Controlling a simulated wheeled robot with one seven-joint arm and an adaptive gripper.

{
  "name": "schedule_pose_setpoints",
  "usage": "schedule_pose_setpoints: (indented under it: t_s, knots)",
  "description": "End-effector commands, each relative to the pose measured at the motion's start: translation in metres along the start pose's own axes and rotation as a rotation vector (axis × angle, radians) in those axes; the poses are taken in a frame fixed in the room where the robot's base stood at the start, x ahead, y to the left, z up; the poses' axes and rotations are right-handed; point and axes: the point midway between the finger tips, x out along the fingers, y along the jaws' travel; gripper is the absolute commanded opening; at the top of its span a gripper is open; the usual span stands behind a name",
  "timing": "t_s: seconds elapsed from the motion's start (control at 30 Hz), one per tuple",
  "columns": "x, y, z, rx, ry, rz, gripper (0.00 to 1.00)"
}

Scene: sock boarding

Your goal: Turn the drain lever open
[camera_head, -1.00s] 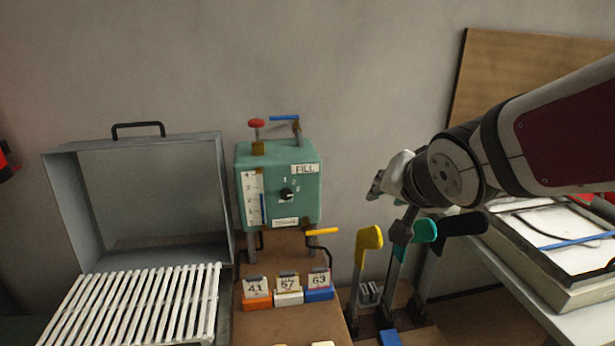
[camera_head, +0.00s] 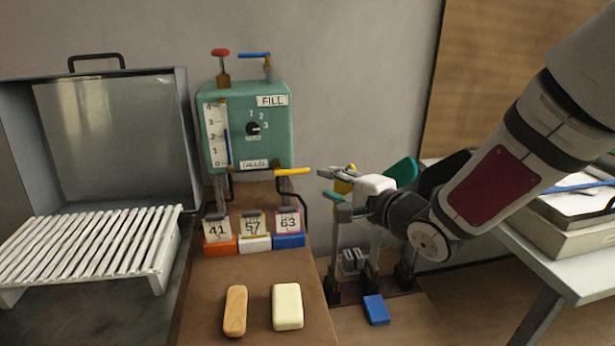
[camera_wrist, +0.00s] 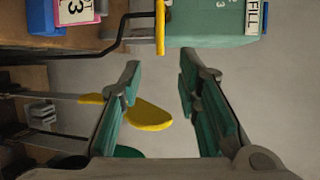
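The yellow lever (camera_head: 293,171) sticks out sideways to the right at the lower right corner of the green tank (camera_head: 276,98). A black bent pipe (camera_head: 303,190) hangs below it. In the wrist view the yellow lever (camera_wrist: 160,24) is at top centre, beside the green tank (camera_wrist: 212,22). My gripper (camera_head: 331,185) is just right of the lever's free end, a little apart from it.
Yellow- and teal-handled boards (camera_head: 345,182) stand close by my gripper. Cards in orange, white and blue holders (camera_head: 289,240) sit below the tank. A blue lever (camera_head: 254,55) and red knob (camera_head: 221,52) top the tank. A white slatted rack (camera_head: 90,243) is at left.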

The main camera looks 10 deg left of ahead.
Motion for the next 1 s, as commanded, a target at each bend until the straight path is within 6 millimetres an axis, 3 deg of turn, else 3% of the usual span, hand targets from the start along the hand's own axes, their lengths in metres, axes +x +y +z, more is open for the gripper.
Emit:
schedule_pose_setpoints:
  t_s: [0.6, 0.8, 1.0]
  knots:
    - [0.11, 0.001, 0.0, -0.002, 0.001, 0.001, 0.31]
    - [0.125, 0.001, 0.0, -0.003, 0.002, 0.002, 0.31]
    - [0.128, 0.0, 0.0, -0.003, 0.003, 0.002, 0.31]
